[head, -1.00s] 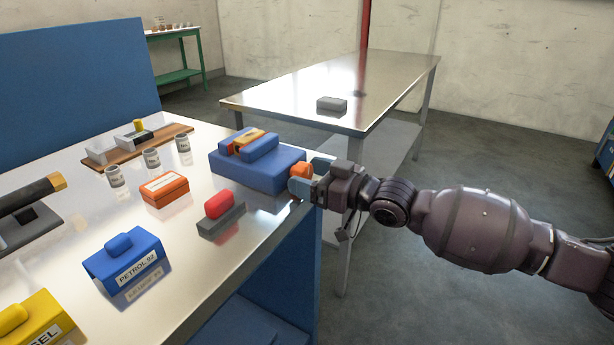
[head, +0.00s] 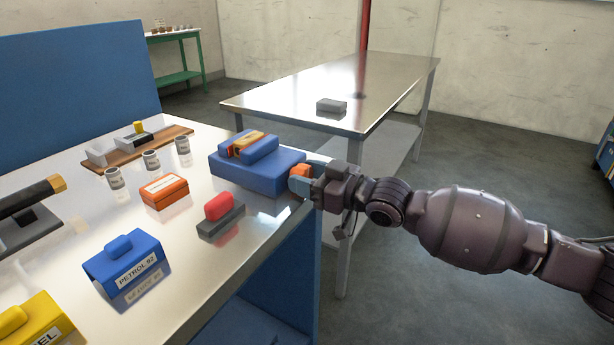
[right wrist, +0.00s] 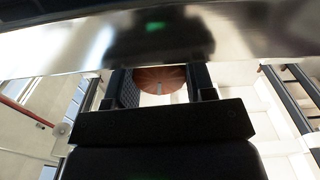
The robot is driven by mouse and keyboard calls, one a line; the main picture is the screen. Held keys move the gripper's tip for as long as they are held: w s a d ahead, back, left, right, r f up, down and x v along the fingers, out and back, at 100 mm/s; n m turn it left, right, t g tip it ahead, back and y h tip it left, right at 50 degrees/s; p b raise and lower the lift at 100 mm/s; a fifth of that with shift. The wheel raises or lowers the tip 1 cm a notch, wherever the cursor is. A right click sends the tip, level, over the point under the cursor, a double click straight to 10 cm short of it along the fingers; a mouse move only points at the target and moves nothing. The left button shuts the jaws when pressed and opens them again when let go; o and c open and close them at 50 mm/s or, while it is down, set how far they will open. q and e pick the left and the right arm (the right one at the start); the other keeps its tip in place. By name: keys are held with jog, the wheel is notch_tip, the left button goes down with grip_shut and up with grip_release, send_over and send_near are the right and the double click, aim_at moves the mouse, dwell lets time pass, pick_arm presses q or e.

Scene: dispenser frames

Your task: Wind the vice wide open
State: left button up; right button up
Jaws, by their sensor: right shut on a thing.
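The vice (head: 228,172) is blue and sits at the right edge of the near metal bench in the head view. Two raised blue jaws stand on its base, with an orange-brown piece (head: 250,138) at the top between them. An orange knob (head: 301,171) is at its right end. My right gripper (head: 303,180) is shut on the knob from the right, its fingers partly hiding it. In the right wrist view the round knob (right wrist: 160,78) shows between the two dark fingers. My left gripper is not in view.
On the near bench (head: 185,262) are a grey block with a red top (head: 220,210), an orange box (head: 164,190), a blue PETROL 92 box (head: 125,262), a yellow box (head: 35,325) and several small cans. A second metal table (head: 290,95) stands behind, holding a grey block (head: 332,105).

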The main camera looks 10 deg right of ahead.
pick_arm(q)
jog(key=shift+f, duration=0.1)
pick_arm(e)
jog(key=shift+n, duration=0.3)
jog(key=o, duration=0.9)
jog(key=shift+s+d, duration=0.15)
jog(key=shift+d, duration=0.1)
pick_arm(q)
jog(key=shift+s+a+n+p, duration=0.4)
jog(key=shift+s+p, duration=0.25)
jog(key=shift+p, duration=0.35)
pick_arm(e)
jog(key=shift+v, duration=5.1)
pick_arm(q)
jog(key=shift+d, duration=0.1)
